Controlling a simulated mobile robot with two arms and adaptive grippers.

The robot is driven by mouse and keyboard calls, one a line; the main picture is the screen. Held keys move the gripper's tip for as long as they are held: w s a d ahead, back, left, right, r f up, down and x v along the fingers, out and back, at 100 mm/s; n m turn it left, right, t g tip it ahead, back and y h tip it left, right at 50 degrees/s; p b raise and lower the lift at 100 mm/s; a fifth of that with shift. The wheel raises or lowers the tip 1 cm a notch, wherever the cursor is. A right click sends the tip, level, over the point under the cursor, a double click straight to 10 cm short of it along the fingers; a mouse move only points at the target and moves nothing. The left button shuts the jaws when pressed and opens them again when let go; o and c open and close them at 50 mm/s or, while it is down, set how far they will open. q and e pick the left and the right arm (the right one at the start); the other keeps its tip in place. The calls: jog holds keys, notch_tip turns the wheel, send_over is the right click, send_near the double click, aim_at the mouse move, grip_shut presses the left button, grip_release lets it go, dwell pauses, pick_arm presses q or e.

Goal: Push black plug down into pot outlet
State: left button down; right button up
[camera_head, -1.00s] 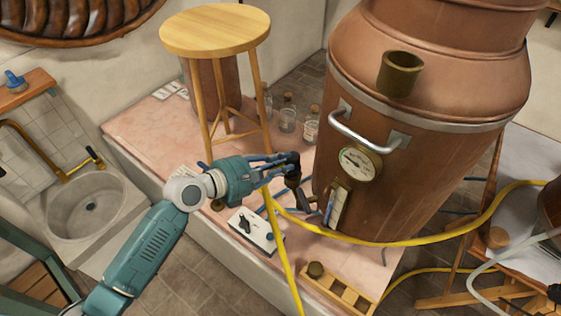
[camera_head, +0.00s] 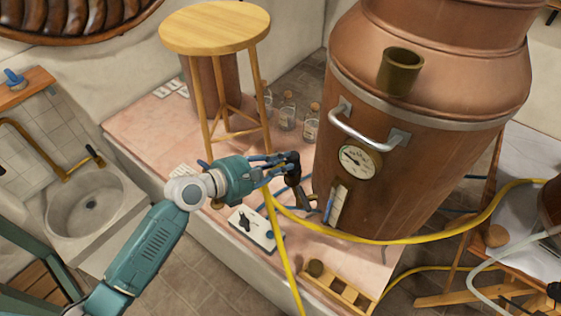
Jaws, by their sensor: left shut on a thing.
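My left gripper (camera_head: 290,163) reaches in from the left, just left of the copper pot's (camera_head: 415,170) lower side. Its dark fingers are shut on a dark piece, which looks like the black plug (camera_head: 292,201), hanging below the fingertips. Just right of it, a short brownish pipe (camera_head: 309,203) stands out low on the pot; it looks like the outlet. I cannot tell whether plug and pipe touch. A brass socket (camera_head: 402,70) with an open top sits high on the pot. My right gripper is not in view.
A wooden stool (camera_head: 214,30) stands behind my left arm, with glass bottles (camera_head: 288,110) beside it. A yellow hose (camera_head: 430,238) runs below the gripper and across the pot's front. A white switch box (camera_head: 250,228) and a wooden rack (camera_head: 335,287) lie on the pink platform.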

pick_arm(q)
jog(key=shift+f, duration=0.35)
dwell(0.4)
jog(key=shift+f+p, duration=0.1)
jog(key=shift+p, duration=0.3)
dwell(0.4)
jog(key=shift+f, duration=0.2)
dwell(0.8)
jog(key=c, duration=1.6)
grip_release()
jog(key=shift+o, duration=0.2)
jog(key=v, duration=1.2)
